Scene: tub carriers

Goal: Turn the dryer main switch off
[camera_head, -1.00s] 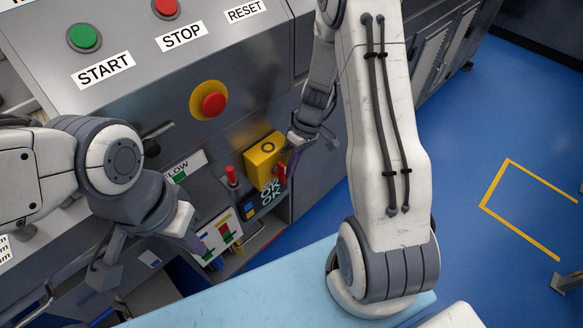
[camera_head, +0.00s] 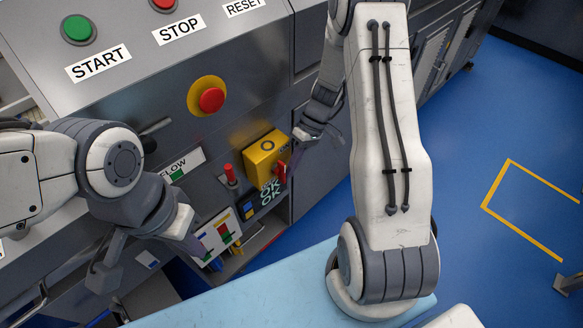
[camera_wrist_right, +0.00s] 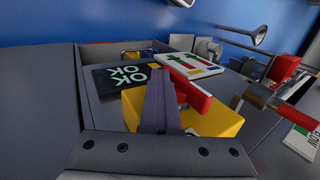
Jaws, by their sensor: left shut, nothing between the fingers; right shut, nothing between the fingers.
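The switch is a yellow box (camera_head: 266,151) with a red handle (camera_head: 282,169) on the grey machine front. In the right wrist view the red handle (camera_wrist_right: 193,96) sticks out from the yellow box (camera_wrist_right: 218,121) toward the lower right. My right gripper (camera_head: 292,160) is shut and empty, right beside the handle. In the right wrist view its closed fingers (camera_wrist_right: 160,100) lie just left of the handle and hide part of the box; I cannot tell whether they touch it. My left gripper (camera_head: 195,244) is shut and empty, low at the left.
A red emergency button on a yellow disc (camera_head: 208,97) sits above the switch. A red-topped lever (camera_head: 230,173) and a black OK sign (camera_head: 270,191) are close by. A light blue surface (camera_head: 285,288) lies in front.

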